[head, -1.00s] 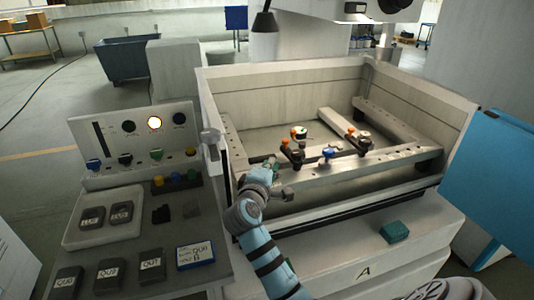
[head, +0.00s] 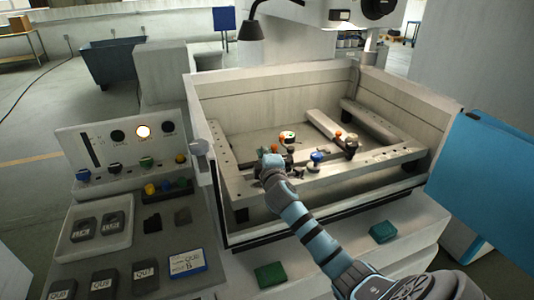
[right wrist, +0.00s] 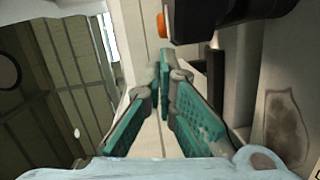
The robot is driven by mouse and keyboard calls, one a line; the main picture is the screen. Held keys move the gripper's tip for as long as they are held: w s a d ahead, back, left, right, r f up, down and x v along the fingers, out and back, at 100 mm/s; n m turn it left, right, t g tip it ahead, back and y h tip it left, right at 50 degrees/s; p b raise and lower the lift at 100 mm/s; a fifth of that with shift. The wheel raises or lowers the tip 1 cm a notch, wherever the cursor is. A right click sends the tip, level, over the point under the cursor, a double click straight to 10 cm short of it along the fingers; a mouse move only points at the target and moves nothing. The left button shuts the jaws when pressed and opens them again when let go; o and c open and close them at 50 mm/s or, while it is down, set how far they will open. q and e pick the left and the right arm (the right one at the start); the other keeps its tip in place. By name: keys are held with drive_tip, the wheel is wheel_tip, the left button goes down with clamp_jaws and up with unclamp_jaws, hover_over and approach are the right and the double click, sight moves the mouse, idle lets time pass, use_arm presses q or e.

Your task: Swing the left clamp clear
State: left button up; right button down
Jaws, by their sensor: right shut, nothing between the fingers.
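A dark clamp part (right wrist: 215,18) and an orange piece (right wrist: 161,25) are just beyond and beside the fingers. I cannot tell whether they touch. My left gripper is not in view.
The right clamp (head: 351,148) has an orange knob. A blue-knobbed piece (head: 316,158) is on the front rail. A white round part with orange (head: 288,138) is behind it. Tank walls (head: 290,94) surround the frame. Green blocks (head: 270,275) (head: 383,231) are on the front ledge.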

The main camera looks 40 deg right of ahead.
drive_tip(key=shift+w+d, duration=0.15)
drive_tip(key=shift+d, duration=0.35)
